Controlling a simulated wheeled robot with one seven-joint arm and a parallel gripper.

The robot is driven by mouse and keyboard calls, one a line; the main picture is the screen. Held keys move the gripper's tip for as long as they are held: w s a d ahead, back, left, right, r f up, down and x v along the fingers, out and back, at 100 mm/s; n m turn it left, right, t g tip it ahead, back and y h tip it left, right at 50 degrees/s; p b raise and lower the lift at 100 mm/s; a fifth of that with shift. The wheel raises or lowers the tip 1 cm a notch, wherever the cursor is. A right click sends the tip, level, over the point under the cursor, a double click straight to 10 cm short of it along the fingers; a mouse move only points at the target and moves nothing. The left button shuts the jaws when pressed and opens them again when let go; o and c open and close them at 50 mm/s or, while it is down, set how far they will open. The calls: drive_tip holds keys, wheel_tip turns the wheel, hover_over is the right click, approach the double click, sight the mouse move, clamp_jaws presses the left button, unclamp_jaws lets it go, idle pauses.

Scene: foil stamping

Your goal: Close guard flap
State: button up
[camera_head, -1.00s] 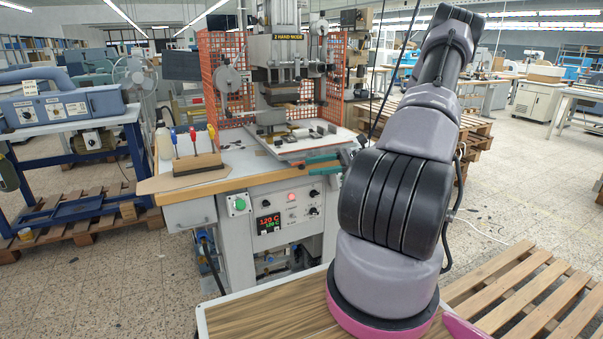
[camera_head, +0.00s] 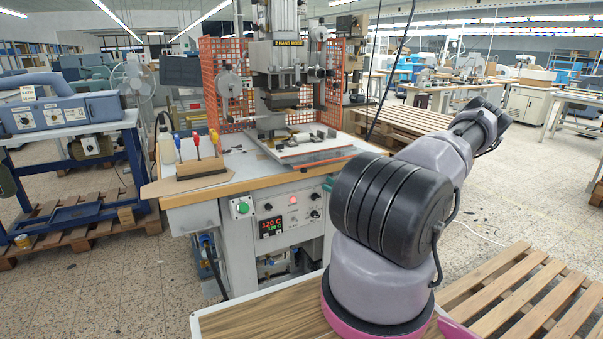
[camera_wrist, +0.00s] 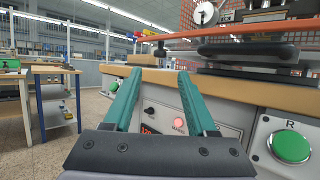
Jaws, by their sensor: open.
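The press guard shows as orange mesh panels in the head view, one at the left of the press head (camera_head: 224,85) and one at the right (camera_head: 335,90). In the wrist view, an orange guard rail (camera_wrist: 225,36) crosses the upper right, with orange mesh behind it. I cannot tell which part is the flap. My gripper (camera_wrist: 160,74) is open and empty in the wrist view, its two teal fingers in front of the press table's wooden edge and control panel. The rail is above and to the right of the fingers, apart from them in the picture. In the head view my arm hides most of the gripper.
The press (camera_head: 285,65) stands on a wood-edged table with a control panel (camera_head: 271,227). A green button (camera_wrist: 291,146) is at right in the wrist view. Screwdrivers in a wooden block (camera_head: 200,166) stand on the table's left. A pallet (camera_head: 525,295) lies at lower right.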

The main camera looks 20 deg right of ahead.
sight(304, 172)
drive_tip(key=x, duration=1)
drive_tip(key=shift+w+a+r, duration=0.1)
drive_tip(key=shift+w+a, duration=0.1)
drive_tip(key=shift+a, duration=0.05)
clamp_jaws()
idle(1.0)
